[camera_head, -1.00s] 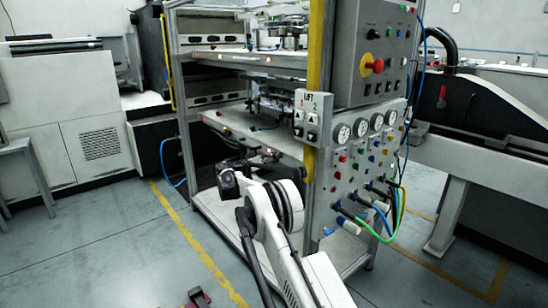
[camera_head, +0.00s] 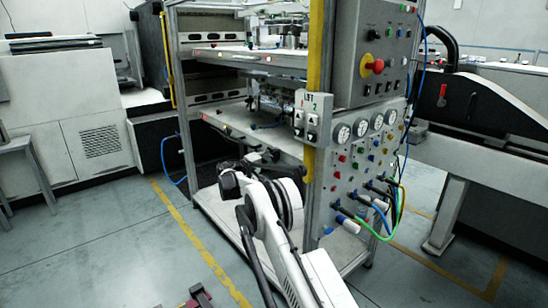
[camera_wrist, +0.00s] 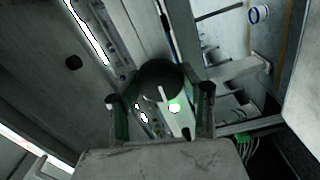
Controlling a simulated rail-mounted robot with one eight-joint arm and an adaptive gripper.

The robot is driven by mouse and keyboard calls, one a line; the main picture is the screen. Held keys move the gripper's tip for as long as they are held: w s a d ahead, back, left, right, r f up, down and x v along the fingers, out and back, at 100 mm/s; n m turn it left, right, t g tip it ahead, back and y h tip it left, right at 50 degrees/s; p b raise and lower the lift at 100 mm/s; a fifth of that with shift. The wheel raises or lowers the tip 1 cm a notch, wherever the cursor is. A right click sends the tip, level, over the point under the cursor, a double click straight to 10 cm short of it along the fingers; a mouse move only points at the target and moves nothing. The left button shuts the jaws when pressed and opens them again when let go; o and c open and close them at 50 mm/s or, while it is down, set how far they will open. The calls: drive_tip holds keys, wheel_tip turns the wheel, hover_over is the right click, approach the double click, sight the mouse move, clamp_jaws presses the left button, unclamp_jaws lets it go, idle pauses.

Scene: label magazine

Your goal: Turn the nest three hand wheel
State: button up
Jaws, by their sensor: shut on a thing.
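My gripper (camera_wrist: 162,108) shows in the wrist view with one finger on each side of a dark round knob-like piece, which I take to be the hand wheel (camera_wrist: 160,80). The fingers are shut on it. A pale bar and a bright green-white spot show just below the dark piece. In the head view my gripper (camera_head: 262,157) is a small dark shape at the lower shelf of the rack, and the wheel cannot be made out there. No nest number is readable.
The metal rack (camera_head: 315,200) surrounds the work spot, with a yellow post (camera_head: 318,60) close to my arm. A gauge panel (camera_head: 365,155) with coloured hoses stands to the right.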

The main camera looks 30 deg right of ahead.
drive_tip(key=shift+n, duration=0.6)
drive_tip(key=o, duration=1.2)
drive_tip(key=v, duration=1.2)
drive_tip(key=shift+s, duration=0.1)
